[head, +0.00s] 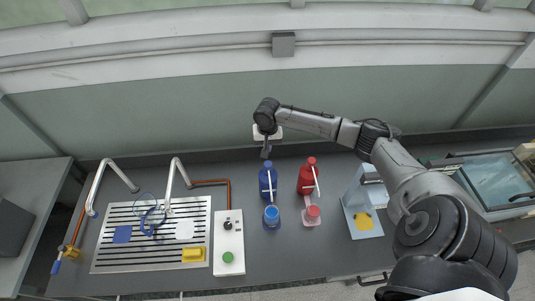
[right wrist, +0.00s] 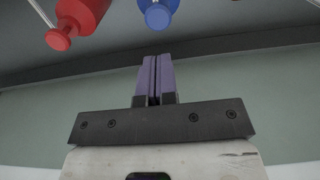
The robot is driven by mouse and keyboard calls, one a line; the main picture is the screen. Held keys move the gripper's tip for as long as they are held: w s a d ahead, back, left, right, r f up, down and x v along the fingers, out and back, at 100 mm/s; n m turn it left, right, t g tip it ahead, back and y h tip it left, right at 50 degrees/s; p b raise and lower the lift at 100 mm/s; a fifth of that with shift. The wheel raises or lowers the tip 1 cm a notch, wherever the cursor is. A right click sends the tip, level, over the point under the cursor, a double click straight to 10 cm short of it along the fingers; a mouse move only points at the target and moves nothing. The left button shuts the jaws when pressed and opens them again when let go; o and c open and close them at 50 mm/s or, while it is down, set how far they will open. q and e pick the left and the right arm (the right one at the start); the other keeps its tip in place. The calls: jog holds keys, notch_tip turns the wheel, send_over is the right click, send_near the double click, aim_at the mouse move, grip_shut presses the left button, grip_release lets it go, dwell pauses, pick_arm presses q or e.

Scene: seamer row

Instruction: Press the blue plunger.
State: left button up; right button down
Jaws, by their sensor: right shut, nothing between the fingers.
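The blue dispenser bottle (head: 266,185) stands on the counter with a pale spout at its front. Its round blue plunger (head: 267,165) is on top and also shows at the upper edge of the right wrist view (right wrist: 157,18). My right gripper (head: 266,154) is behind and just above the plunger, apparently apart from it, pointing down. In the right wrist view its two purple-grey fingers (right wrist: 155,62) are together with nothing between them. My left gripper is not in view.
A red dispenser bottle (head: 305,182) stands close on the right. A blue cup (head: 271,212) and a red cup (head: 312,211) are in front of the bottles. A white box with a green button (head: 227,257) and a slotted drain tray (head: 100,262) are left. A wall is behind.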

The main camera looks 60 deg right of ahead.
jog(key=shift+r, duration=1.45)
